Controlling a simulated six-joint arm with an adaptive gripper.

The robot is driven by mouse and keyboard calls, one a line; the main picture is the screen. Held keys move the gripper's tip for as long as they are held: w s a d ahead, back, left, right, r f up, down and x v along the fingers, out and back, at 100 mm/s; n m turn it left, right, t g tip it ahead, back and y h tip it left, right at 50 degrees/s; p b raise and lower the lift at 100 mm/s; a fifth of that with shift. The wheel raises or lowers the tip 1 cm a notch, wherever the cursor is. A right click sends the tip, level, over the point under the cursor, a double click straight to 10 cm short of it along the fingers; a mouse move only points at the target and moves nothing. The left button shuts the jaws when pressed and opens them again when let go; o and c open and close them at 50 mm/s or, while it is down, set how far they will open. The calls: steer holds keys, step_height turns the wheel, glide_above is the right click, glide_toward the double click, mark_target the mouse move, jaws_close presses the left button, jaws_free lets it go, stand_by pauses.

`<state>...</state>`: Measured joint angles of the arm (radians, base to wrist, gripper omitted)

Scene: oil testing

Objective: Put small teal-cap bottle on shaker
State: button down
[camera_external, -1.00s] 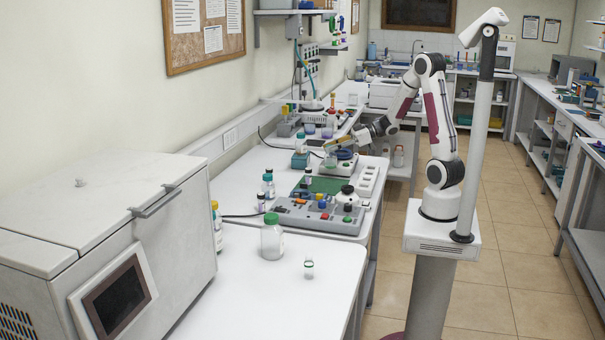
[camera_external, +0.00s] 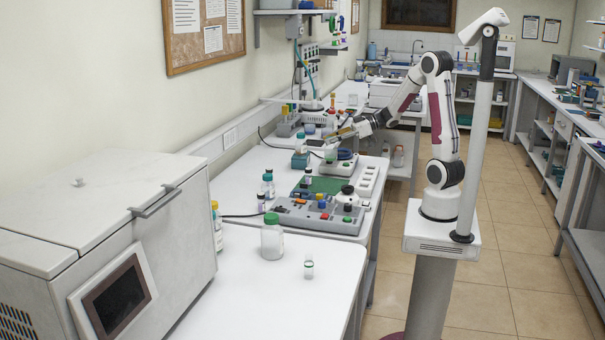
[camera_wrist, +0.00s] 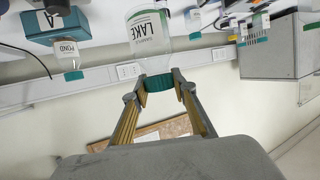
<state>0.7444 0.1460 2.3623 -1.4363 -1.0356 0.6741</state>
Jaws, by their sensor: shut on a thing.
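In the wrist view my gripper (camera_wrist: 160,83) is shut on the teal cap of a clear bottle (camera_wrist: 150,32) with a white LAKE label; the bottle appears upside down in that picture. In the external view my gripper (camera_external: 346,132) is above the back part of the bench, over a white device with a green button (camera_external: 341,168), which may be the shaker. The held bottle is too small there to make out clearly. Another teal-cap bottle (camera_wrist: 70,55), labelled POND, is by a teal block marked A (camera_wrist: 55,30) in the wrist view.
A grey console (camera_external: 316,216) with coloured parts, a green mat (camera_external: 322,184) and a white power strip (camera_external: 369,178) crowd the bench. The front table is mostly clear.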

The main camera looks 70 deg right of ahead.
steer(key=shift+r, duration=0.1)
stand_by(0.3)
steer(key=shift+r, duration=2.55)
steer(key=w+a+n+g+y, duration=0.25)
steer(key=w+a, duration=0.45)
steer(key=a, duration=0.6)
steer(key=w+a+n+g+y, duration=0.1)
steer(key=w+a+n+y, duration=0.2)
steer(key=w+a, duration=0.8)
steer(key=s+a+n+g+y, duration=0.2)
steer(key=s+a+g, duration=0.1)
steer(key=a, duration=2.2)
steer(key=s+a+n+g, duration=0.1)
steer(key=s+a, duration=0.5)
steer(key=a, duration=0.5)
steer(key=s+a+n+g, duration=0.1)
steer(key=s+a, duration=0.4)
steer(key=a, duration=0.5)
steer(key=s+a+n+g, duration=0.2)
steer(key=s+a, duration=0.4)
steer(key=a, duration=0.5)
steer(key=shift+t+y, duration=0.25)
steer(key=shift+y, duration=0.2)
steer(key=shift+a+f, duration=0.15)
steer(key=shift+f, duration=1.2)
steer(key=shift+a+f, duration=0.1)
steer(key=shift+f, duration=1.25)
